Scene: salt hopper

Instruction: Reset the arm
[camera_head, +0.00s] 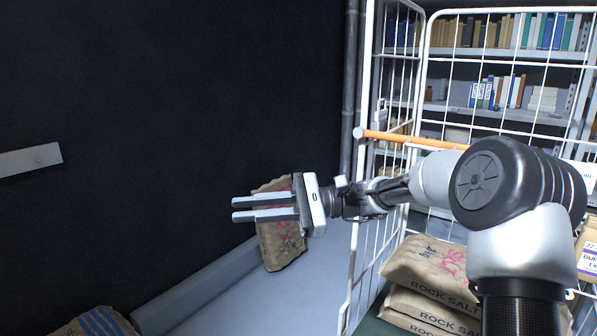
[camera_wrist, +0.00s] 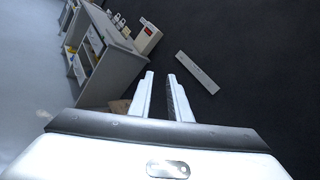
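My gripper (camera_head: 234,209) is stretched out to the left at the middle of the head view, with its two fingers parallel and apart. Nothing shows between them. In the wrist view the fingers (camera_wrist: 162,76) also stand apart with an empty gap. A brown sack with red print (camera_head: 283,243) is behind the gripper in the head view, partly hidden by it. I cannot tell its exact distance from the fingers, but it does not look held.
A white wire cage (camera_head: 360,262) with an orange bar (camera_head: 408,140) stands close to my arm. Stacked rock salt sacks (camera_head: 432,290) lie at lower right. Another sack (camera_head: 95,322) is at lower left. The wrist view shows a grey shelf unit (camera_wrist: 108,72).

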